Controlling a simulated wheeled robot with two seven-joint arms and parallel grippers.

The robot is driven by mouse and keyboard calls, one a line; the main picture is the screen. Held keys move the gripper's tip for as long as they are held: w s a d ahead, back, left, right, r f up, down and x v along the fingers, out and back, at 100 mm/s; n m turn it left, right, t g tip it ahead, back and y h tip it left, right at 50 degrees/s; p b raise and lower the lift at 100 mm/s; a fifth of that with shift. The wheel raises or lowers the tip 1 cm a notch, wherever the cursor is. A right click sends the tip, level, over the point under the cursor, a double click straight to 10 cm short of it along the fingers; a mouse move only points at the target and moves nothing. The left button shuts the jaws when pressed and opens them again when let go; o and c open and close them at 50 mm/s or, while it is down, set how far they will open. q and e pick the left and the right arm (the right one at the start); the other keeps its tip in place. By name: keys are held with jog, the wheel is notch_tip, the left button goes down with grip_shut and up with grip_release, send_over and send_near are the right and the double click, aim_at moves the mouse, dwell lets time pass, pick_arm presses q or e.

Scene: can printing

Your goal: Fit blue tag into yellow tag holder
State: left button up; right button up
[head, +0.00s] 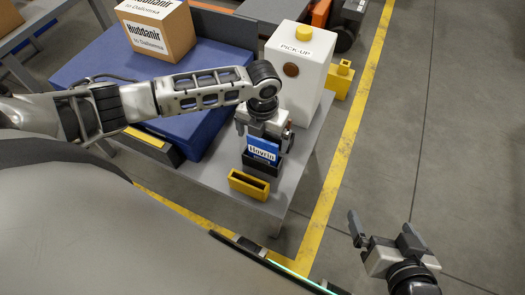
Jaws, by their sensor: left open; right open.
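The blue tag (262,150), with a white printed label, stands upright at a dark block (256,169) on the grey table (290,185). The yellow tag holder (248,184), a low box with a dark slot in its top, sits just in front of it near the table's front edge. My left gripper (264,143) points down directly behind and over the blue tag, open, with its fingers at either side; whether they touch the tag is hard to tell. My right gripper (384,232) is open and empty over the floor at lower right.
A white box marked PICK-UP (300,65) with a yellow top button stands behind the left gripper. A yellow part (341,79) is beside it. A cardboard box (157,28) rests on a blue surface (105,65) at left. The floor at right is clear.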

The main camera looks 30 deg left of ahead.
aim_at(262, 150)
pick_arm(q)
notch_tip(262, 150, down, 3)
jog(key=shift+r, duration=0.1)
jog(key=c, duration=1.2)
jog(key=shift+r, duration=0.2)
